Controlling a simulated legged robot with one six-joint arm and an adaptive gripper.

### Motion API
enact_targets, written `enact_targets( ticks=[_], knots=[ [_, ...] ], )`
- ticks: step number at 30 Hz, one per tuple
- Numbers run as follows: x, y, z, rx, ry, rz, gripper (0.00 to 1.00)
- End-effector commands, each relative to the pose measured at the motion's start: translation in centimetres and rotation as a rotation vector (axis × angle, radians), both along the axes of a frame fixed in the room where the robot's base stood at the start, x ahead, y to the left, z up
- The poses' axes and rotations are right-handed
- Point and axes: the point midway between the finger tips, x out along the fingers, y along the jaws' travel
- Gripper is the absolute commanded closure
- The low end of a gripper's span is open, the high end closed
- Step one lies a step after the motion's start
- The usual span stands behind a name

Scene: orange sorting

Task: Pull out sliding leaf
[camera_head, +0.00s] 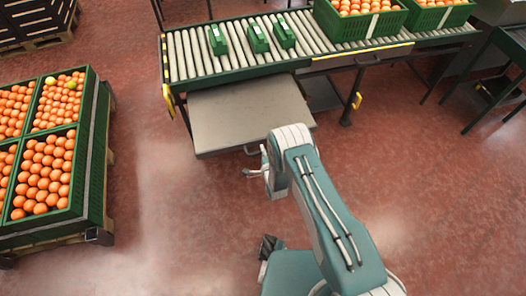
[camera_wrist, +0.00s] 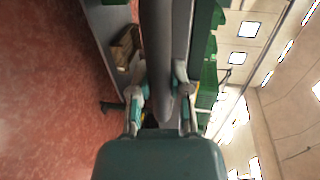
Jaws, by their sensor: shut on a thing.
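The sliding leaf (camera_head: 245,112) is a flat grey panel that sticks out from under the front side of the roller conveyor. My gripper (camera_head: 260,168) is at the leaf's near edge, right of its middle, and the arm link partly hides it. In the wrist view the picture is turned sideways, and the leaf (camera_wrist: 158,45) runs as a grey band between the two fingers of my gripper (camera_wrist: 160,98). The fingers are shut on the leaf's edge. The exact contact at the fingertips is partly hidden by the gripper body.
The roller conveyor (camera_head: 180,58) carries several small green boxes (camera_head: 257,38) and green crates (camera_head: 345,27) of oranges. Crates of oranges (camera_head: 68,200) stand on a pallet at the left. A dark table (camera_head: 512,45) is at the right. The red floor between pallet and arm is clear.

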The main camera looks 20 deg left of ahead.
Motion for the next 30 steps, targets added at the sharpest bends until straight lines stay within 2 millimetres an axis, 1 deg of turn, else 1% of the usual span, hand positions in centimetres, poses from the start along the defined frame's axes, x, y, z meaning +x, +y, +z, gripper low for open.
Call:
enact_targets(
  ticks=[1,9,10,12,23,26,30],
  knots=[
    [-0.3,-0.2,-0.5,-0.008,0.013,0.000,1.00],
    [-0.4,-0.3,-0.5,-0.007,0.013,0.001,1.00],
    [-0.4,-0.3,-0.5,-0.007,0.013,0.001,0.67],
    [-0.4,-0.3,-0.5,-0.006,0.013,0.001,0.40],
    [-0.2,-0.3,0.0,0.000,0.004,0.000,0.40],
    [-0.6,-0.5,0.1,0.000,0.004,0.000,0.40],
    [-2.3,-1.6,0.5,-0.001,0.006,0.000,0.40]
  ],
)
